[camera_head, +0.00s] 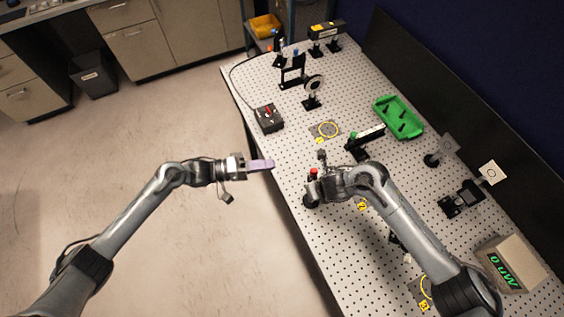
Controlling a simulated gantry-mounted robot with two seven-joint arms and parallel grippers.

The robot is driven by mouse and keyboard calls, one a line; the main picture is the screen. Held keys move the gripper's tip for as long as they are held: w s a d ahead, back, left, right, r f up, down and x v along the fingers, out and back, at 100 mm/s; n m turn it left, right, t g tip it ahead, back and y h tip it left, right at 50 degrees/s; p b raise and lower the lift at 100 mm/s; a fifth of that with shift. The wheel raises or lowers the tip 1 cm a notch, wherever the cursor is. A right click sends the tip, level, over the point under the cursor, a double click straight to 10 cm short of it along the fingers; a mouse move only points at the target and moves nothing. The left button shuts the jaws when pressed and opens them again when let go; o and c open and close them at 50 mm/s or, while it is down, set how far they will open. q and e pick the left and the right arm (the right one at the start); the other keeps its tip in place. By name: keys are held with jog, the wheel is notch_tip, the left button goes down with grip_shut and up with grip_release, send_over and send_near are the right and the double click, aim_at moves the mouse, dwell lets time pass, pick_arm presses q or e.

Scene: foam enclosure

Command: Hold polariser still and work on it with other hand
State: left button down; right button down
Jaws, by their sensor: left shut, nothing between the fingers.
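A round dark-rimmed mount with a pale disc (314,85) stands upright on a post on the perforated table; it looks like the polariser, though I cannot be sure. My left gripper (264,165) has pale purple fingers, shut and empty, beside the table's left edge and well apart from the mount. My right gripper (314,184) is over the table, below the mount in the picture. A small red-topped part and a dark base show right by it. My arm hides its fingers, so I cannot tell whether it holds anything.
A green tray (400,117) with dark pieces lies at the right. A display box (512,264) shows green digits at the lower right. A dark panel (440,80) borders the far right side.

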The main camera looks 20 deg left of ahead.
aim_at(314, 174)
pick_arm(q)
jog(key=s+f+x, duration=0.1)
jog(key=x, duration=0.8)
jog(key=shift+s+d, duration=0.2)
jog(key=shift+d, duration=0.5)
jog(key=shift+d, duration=0.1)
dwell(0.4)
